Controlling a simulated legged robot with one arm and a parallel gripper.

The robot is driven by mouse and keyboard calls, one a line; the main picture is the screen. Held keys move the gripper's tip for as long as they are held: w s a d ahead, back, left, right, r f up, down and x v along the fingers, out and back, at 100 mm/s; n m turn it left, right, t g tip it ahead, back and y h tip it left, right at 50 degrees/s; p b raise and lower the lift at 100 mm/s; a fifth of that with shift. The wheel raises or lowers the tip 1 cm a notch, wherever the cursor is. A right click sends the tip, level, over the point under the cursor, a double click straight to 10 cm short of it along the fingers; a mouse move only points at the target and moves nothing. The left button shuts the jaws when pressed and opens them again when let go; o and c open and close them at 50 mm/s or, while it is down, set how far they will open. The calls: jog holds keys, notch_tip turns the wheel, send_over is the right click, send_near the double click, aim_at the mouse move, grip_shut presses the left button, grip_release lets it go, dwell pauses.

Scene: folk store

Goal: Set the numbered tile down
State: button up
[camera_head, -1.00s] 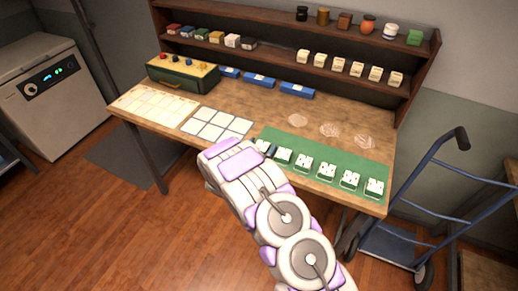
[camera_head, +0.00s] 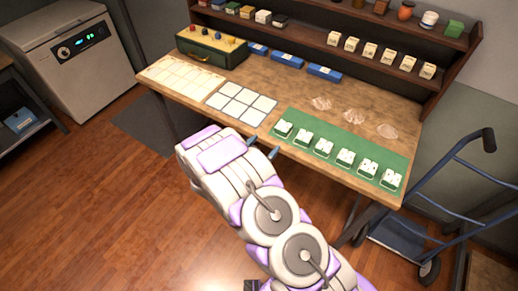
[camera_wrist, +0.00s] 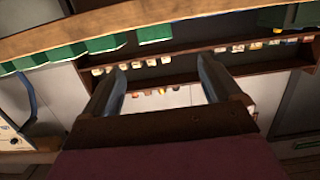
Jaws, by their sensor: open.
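Several white numbered tiles with green bases stand in a row on the green mat (camera_head: 378,148) along the table's front right; the leftmost tile (camera_head: 282,129) is nearest my gripper. My gripper (camera_head: 263,148) is at the table's front edge, just left of and below that tile, and looks apart from it. In the wrist view my gripper (camera_wrist: 163,85) has its two fingers spread with nothing between them. That view appears upside down, with green tile bases (camera_wrist: 100,44) at upper left. Which tile the task means cannot be told.
A white-celled grid (camera_head: 241,103) and a cream card (camera_head: 182,76) lie left of the mat. A green box with knobs (camera_head: 212,50) stands behind them. Shelves hold small cards and jars. A blue hand truck (camera_head: 430,200) stands at right. Floor in front is clear.

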jog(key=shift+v, duration=1.6)
jog(key=shift+w, duration=0.1)
